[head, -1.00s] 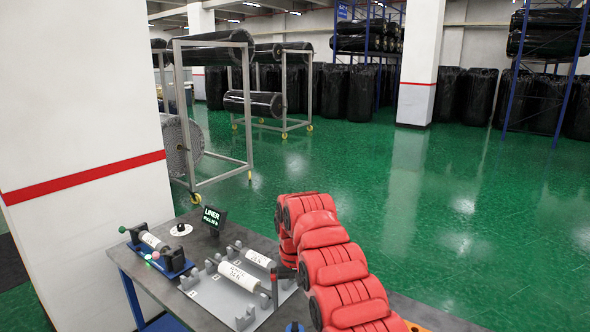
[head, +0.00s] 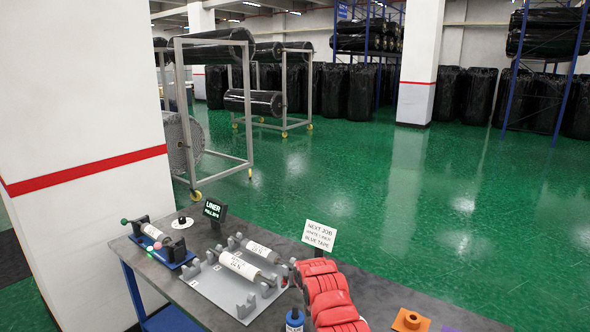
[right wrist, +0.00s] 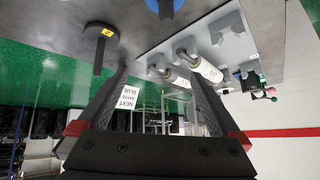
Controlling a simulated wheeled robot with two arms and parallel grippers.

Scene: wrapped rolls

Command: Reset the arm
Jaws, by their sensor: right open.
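My right arm (head: 328,295), with red covers, comes in from the bottom of the head view and is bent over the table. Its gripper is mostly hidden there. In the right wrist view my right gripper (right wrist: 158,76) is open, with nothing between its two dark fingers. That view is upside down, with the table at the top. My left gripper is not in view.
Two white labelled rolls (head: 238,263) lie on a grey rack (head: 212,283) on the table.

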